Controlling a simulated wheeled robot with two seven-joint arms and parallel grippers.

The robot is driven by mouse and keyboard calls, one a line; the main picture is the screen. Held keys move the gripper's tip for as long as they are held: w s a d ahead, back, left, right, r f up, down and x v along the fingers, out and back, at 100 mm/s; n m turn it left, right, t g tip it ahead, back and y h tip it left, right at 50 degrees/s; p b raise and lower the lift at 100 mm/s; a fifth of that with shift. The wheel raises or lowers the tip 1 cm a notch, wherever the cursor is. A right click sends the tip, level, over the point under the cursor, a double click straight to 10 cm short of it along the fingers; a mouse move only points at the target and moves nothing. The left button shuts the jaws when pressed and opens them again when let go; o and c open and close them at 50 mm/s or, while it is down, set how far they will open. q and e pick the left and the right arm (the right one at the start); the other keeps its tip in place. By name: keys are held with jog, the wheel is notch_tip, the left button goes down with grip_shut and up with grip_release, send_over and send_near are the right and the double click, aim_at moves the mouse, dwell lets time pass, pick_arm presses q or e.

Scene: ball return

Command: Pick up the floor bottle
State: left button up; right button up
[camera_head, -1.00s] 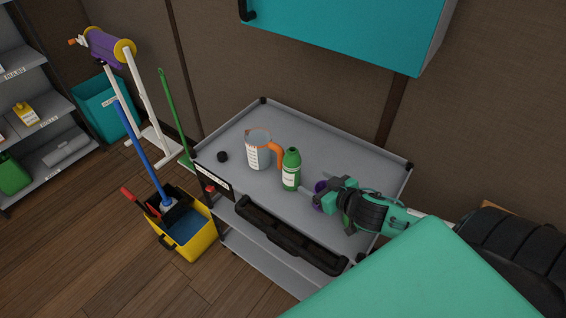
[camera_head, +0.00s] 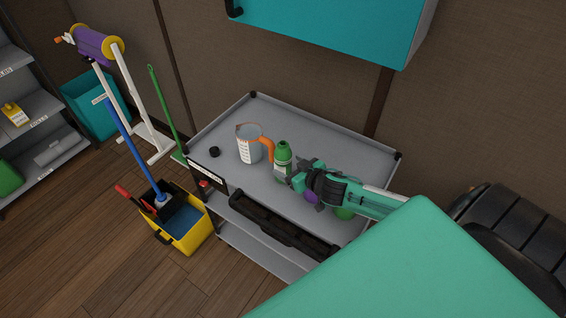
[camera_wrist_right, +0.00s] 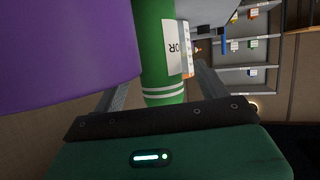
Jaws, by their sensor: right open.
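The green floor bottle (camera_head: 283,150) with a white label stands upright on the top of the grey cart (camera_head: 320,140). My right gripper (camera_head: 292,176) is open at the bottle's lower right side in the head view. In the right wrist view, the green bottle (camera_wrist_right: 158,45) shows between the two spread fingers, with part of its label facing right. I cannot tell whether the fingers touch it. The gripper hides the bottle's lower part in the head view. My left gripper is not in view.
A black cap (camera_head: 214,152) lies further left. A purple object (camera_head: 311,198) and a green one (camera_head: 345,213) are partly hidden by my right arm. A yellow mop bucket (camera_head: 187,235) stands left of the cart.

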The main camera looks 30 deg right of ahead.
aim_at(289, 165)
jog(key=p+x, duration=0.1)
jog(key=x, duration=0.2)
jog(key=shift+w+f+p, duration=0.2)
jog(key=shift+w+p, duration=0.15)
jog(key=shift+w+f, duration=0.2)
jog(key=shift+w, duration=0.15)
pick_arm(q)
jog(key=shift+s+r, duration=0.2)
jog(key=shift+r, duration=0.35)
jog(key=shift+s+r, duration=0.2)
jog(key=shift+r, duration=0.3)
pick_arm(e)
jog(key=c, duration=1.2)
